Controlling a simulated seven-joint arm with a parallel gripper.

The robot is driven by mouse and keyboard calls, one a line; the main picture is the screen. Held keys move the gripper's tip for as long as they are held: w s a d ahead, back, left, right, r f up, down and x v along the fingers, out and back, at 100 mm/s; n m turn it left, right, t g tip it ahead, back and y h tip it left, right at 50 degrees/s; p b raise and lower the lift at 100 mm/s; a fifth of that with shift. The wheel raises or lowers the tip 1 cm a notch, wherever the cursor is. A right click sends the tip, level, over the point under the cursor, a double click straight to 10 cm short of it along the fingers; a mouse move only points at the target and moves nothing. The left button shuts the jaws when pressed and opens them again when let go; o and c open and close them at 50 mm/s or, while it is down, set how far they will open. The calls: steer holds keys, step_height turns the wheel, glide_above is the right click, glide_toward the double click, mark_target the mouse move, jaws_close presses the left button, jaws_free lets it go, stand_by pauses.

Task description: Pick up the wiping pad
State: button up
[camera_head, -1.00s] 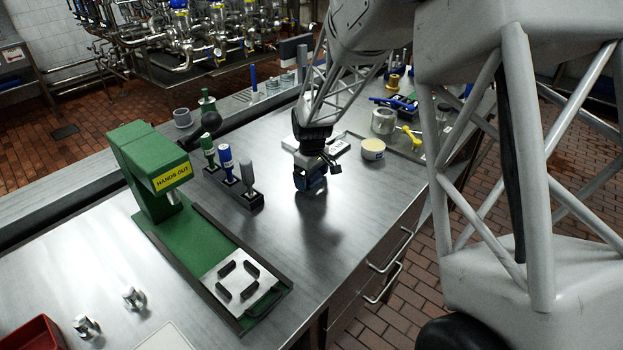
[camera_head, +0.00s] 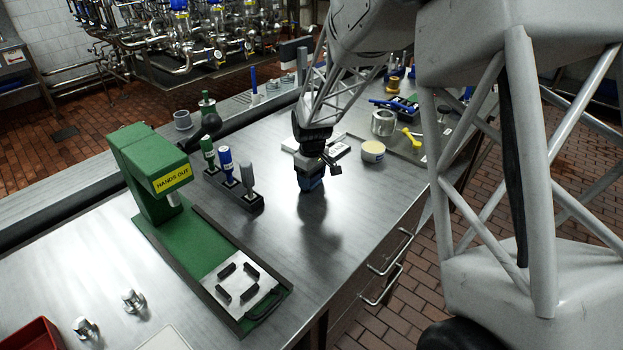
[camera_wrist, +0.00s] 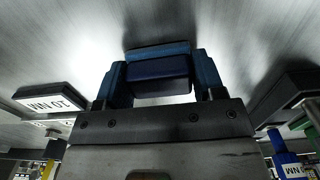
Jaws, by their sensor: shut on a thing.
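The wiping pad (camera_wrist: 158,67) is a small blue block, lighter along its far edge, seen in the wrist view. It sits between the two blue fingers of my gripper (camera_wrist: 163,78), which is shut on it. There the pad is hard to tell from the blue fingertips. I cannot tell whether the pad touches the bench or is just above it.
A rack with green, blue and grey handled tools (camera_head: 229,168) stands to the left. The green press (camera_head: 148,170) is further left. A cream-topped tub (camera_head: 372,151) and a white-labelled block (camera_head: 338,148) lie behind and to the right.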

steer(key=shift+r, duration=0.65)
step_height(320, 180, up, 2)
steer(key=shift+r, duration=0.1)
steer(key=s+d, duration=0.1)
steer(key=s, duration=0.9)
steer(key=s+d+r, duration=0.1)
steer(key=s, duration=0.4)
steer(key=shift+s+d, duration=0.35)
steer(key=shift+s, duration=0.05)
steer(key=shift+o, duration=1.1)
steer(key=shift+c, duration=0.8)
steer(key=w+a+r, duration=0.1)
steer(key=w+a, duration=0.1)
steer(key=w, duration=1)
steer(key=w+a+r, duration=0.2)
steer(key=w, duration=1.1)
steer(key=w+a+r, duration=0.2)
steer(key=w+a, duration=0.1)
steer(key=w, duration=1)
steer(key=shift+r, duration=0.15)
